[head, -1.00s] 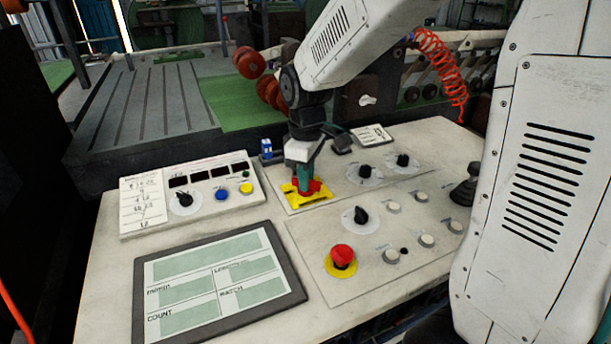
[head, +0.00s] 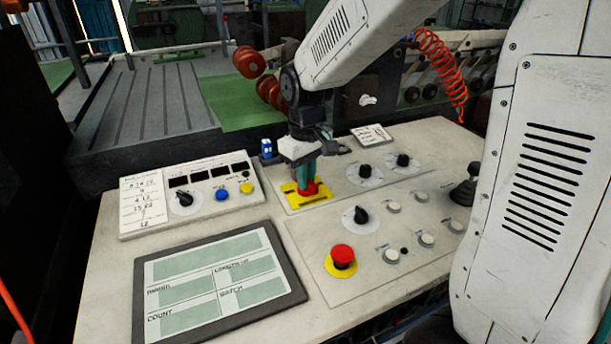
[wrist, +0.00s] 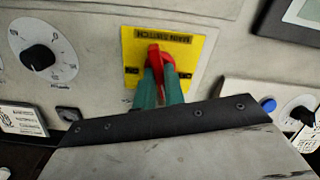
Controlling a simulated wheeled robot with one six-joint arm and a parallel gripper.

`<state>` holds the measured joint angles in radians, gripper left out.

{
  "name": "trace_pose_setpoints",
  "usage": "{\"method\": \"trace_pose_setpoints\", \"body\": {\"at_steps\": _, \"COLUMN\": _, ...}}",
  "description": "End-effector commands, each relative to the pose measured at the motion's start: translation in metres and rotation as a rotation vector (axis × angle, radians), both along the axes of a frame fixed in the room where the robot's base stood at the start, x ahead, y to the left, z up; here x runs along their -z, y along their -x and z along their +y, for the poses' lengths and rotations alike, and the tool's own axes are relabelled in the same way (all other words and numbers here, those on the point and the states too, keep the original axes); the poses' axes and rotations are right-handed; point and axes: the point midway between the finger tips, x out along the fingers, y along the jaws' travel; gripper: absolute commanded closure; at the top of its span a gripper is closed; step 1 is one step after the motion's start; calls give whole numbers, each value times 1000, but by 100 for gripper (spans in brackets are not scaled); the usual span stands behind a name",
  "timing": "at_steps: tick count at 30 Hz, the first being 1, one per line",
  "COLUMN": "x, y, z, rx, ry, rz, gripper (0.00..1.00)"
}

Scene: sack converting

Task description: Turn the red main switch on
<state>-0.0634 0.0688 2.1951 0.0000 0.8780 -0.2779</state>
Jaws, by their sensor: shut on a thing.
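The red main switch (wrist: 155,54) sits on a yellow plate (wrist: 190,48) lettered MAIN SWITCH in the wrist view. In the head view the switch (head: 310,188) shows low between my fingers, on its yellow plate (head: 291,198). My gripper (wrist: 161,77) has green fingers shut on the red handle from above. In the head view my gripper (head: 306,180) stands over the plate. The fingers hide part of the handle, and I cannot tell from its angle whether it is on or off.
A red emergency button (head: 343,255) stands on the front panel. Black dials (head: 361,215) and white buttons lie to the right of the switch. A box with blue (head: 222,194) and yellow buttons is to the left. A screen (head: 215,285) lies in front. A joystick (head: 467,188) stands far right.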

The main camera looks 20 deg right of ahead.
Motion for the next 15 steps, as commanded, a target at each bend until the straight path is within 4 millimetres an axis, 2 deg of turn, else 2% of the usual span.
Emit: {"method": "trace_pose_setpoints", "body": {"at_steps": 15, "x": -1, "y": 0, "z": 0, "rx": 491, "ry": 0, "rz": -1, "gripper": 100}}
